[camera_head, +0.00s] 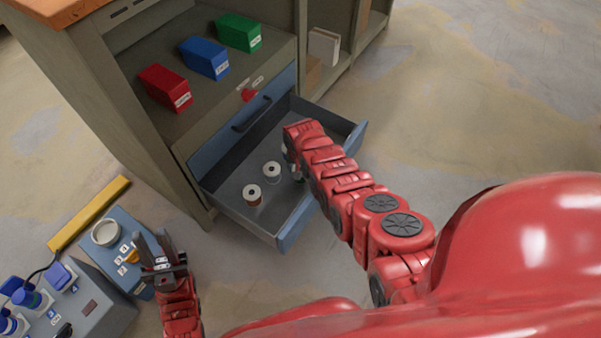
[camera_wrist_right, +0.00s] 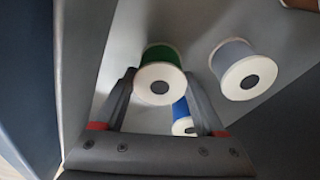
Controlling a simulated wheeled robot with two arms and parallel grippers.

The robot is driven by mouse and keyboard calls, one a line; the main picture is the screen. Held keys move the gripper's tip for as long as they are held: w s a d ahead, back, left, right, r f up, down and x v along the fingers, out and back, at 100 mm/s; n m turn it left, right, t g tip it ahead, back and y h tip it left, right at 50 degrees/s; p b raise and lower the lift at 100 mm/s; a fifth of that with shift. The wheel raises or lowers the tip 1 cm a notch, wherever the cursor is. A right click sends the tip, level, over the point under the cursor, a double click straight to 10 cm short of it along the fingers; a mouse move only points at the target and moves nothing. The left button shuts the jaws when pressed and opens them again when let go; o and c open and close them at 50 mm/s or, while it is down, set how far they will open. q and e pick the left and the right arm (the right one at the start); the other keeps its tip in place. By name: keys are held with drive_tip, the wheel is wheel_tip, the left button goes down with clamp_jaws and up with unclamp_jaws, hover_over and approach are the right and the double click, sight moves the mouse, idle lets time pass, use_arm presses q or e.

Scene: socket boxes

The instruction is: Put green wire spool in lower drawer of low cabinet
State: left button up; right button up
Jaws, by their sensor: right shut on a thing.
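The low cabinet's lower drawer (camera_head: 290,225) is pulled open. My right arm reaches over it, and its gripper is mostly hidden behind the arm in the head view. In the right wrist view my right gripper (camera_wrist_right: 160,92) is shut on the green wire spool (camera_wrist_right: 160,60), with a white flange facing the camera. The spool is over the drawer floor; whether it touches is unclear. My left gripper (camera_head: 156,248) is open and empty, near the blue box at lower left.
A brown spool (camera_head: 252,194) and a grey spool (camera_head: 272,172) stand in the drawer. A blue spool (camera_wrist_right: 182,115) shows beyond my right gripper. Red (camera_head: 165,88), blue (camera_head: 204,57) and green (camera_head: 239,32) boxes sit on the shelf above. A grey socket box (camera_head: 95,300) is at lower left.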

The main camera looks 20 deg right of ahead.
drive_tip(key=shift+w, duration=0.1)
drive_tip(key=shift+f, duration=0.15)
drive_tip(key=o, duration=1.6)
drive_tip(key=shift+c, duration=0.2)
